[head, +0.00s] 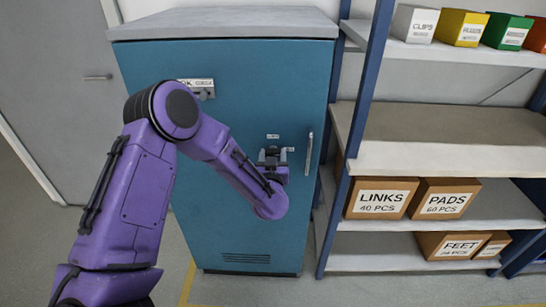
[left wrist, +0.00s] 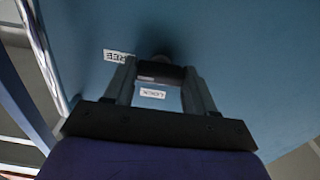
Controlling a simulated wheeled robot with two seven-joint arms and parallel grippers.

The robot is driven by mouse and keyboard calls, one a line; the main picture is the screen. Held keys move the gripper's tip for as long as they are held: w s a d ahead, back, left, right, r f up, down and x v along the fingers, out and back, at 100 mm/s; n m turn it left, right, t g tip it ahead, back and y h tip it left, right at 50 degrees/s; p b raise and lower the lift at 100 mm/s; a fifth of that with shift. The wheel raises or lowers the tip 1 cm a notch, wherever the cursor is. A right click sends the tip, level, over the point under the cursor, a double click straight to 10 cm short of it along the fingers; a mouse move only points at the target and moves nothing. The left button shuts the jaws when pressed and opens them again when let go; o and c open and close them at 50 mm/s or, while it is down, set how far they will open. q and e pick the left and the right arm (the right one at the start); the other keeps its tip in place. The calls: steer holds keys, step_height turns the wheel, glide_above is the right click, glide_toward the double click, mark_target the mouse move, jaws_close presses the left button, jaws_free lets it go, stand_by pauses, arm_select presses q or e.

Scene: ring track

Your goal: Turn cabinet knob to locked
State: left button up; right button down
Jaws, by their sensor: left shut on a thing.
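The teal cabinet (head: 235,75) stands in the middle of the head view with its door shut. My left gripper (head: 272,158) is at the door's right part, left of the upright handle (head: 309,153). In the left wrist view its two fingers (left wrist: 158,69) are shut on the dark knob (left wrist: 158,73), which spans between them. A white LOCK label (left wrist: 153,94) shows between the fingers. A FREE label (left wrist: 116,55) is partly hidden by one finger. The knob is mostly hidden in the head view, and its exact angle is hard to tell. My right gripper is not in view.
A blue-framed shelf rack (head: 370,95) stands close to the cabinet's right side, with cardboard boxes (head: 382,198) and coloured bins (head: 461,28). A grey door (head: 75,80) is at the left. A small sign plate (head: 200,88) is on the cabinet's upper front.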

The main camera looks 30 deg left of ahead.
arm_select(q)
steer(key=shift+n, duration=0.3)
steer(key=n+b, duration=0.1)
steer(key=n, duration=0.2)
steer(key=shift+f+n+b, duration=0.1)
steer(key=shift+n+b, duration=0.25)
steer(key=shift+n, duration=0.05)
steer(key=n+b, duration=0.2)
steer(key=n, duration=0.2)
steer(key=shift+n, duration=0.3)
steer(key=shift+n+b, duration=2.3)
steer(key=shift+n, duration=2.2)
steer(key=o, duration=1)
steer(key=shift+o, duration=0.2)
